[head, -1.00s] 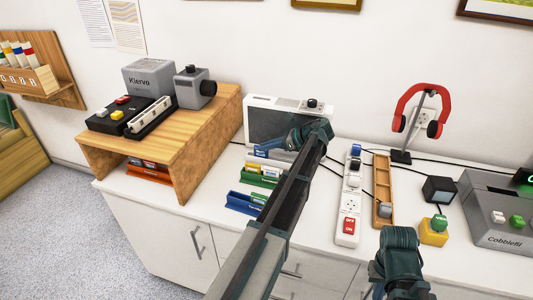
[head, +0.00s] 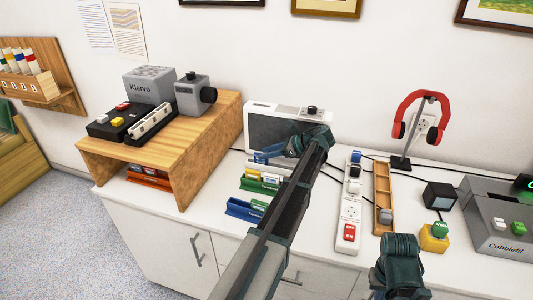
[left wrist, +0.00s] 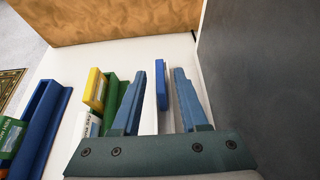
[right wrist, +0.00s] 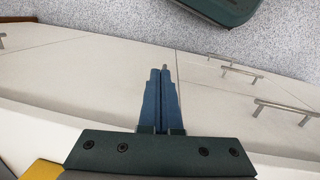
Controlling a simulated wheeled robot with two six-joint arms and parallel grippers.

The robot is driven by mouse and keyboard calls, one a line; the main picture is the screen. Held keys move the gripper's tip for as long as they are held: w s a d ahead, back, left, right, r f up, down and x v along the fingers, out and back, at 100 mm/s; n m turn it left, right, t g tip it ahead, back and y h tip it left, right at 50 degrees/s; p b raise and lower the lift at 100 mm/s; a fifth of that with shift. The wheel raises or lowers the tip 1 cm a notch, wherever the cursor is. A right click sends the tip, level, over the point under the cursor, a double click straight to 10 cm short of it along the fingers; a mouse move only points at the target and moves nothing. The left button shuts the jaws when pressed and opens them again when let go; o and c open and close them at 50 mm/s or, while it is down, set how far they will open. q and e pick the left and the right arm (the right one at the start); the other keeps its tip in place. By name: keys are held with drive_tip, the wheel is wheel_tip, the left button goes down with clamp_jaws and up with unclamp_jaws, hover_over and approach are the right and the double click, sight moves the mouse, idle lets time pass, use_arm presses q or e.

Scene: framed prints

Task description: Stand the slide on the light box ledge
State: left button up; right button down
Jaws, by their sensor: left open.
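The light box (head: 277,127), a white case with a grey screen, stands against the wall; its dark screen (left wrist: 245,80) fills the right of the left wrist view. My left gripper (head: 262,156) is low in front of it, fingers open. A thin blue-edged slide (left wrist: 162,82) stands upright between the fingers of the left gripper (left wrist: 165,78), close beside the screen; a gap shows next to the finger. Whether its foot touches the ledge is hidden. My right gripper (right wrist: 160,72) is shut and empty, over the counter's front edge.
A green rack (head: 254,186) with yellow and white slides and a blue rack (head: 238,208) lie left of my left arm. A wooden shelf (head: 205,125) stands further left. A power strip (head: 349,210) and wooden tray (head: 381,180) lie right of it.

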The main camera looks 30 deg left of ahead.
use_arm(q)
drive_tip(key=p+v, duration=0.5)
drive_tip(key=v, duration=0.6)
drive_tip(key=shift+d, duration=0.4)
drive_tip(key=shift+r, duration=0.1)
drive_tip(key=s+d+f+n+t+h+p, duration=0.2)
drive_tip(key=s+d+n+h+p, duration=0.7)
drive_tip(key=s+d, duration=1.9)
drive_tip(key=shift+s+n+t+h, duration=0.4)
drive_tip(key=shift+s+n+h, duration=0.4)
drive_tip(key=shift+n, duration=0.4)
